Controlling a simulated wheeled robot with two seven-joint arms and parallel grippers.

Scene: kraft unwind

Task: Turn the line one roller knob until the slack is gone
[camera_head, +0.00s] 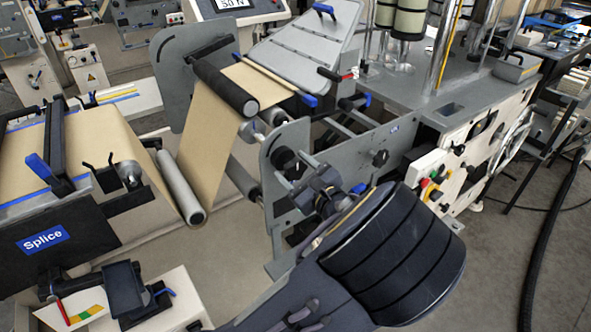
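The brown kraft web (207,140) runs from the splice table on the left, under a lower grey roller (181,188), and up to a dark upper roller (225,88). Its visible span looks fairly flat. A black round knob (283,158) sits on the grey side plate (287,200) at the roller ends; I cannot tell if it is the line one knob.
The splice table (55,240) with its blue-handled clamp bar stands at left. A display (232,5) at the top reads 50 N. A black cable (548,230) lies on open floor.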

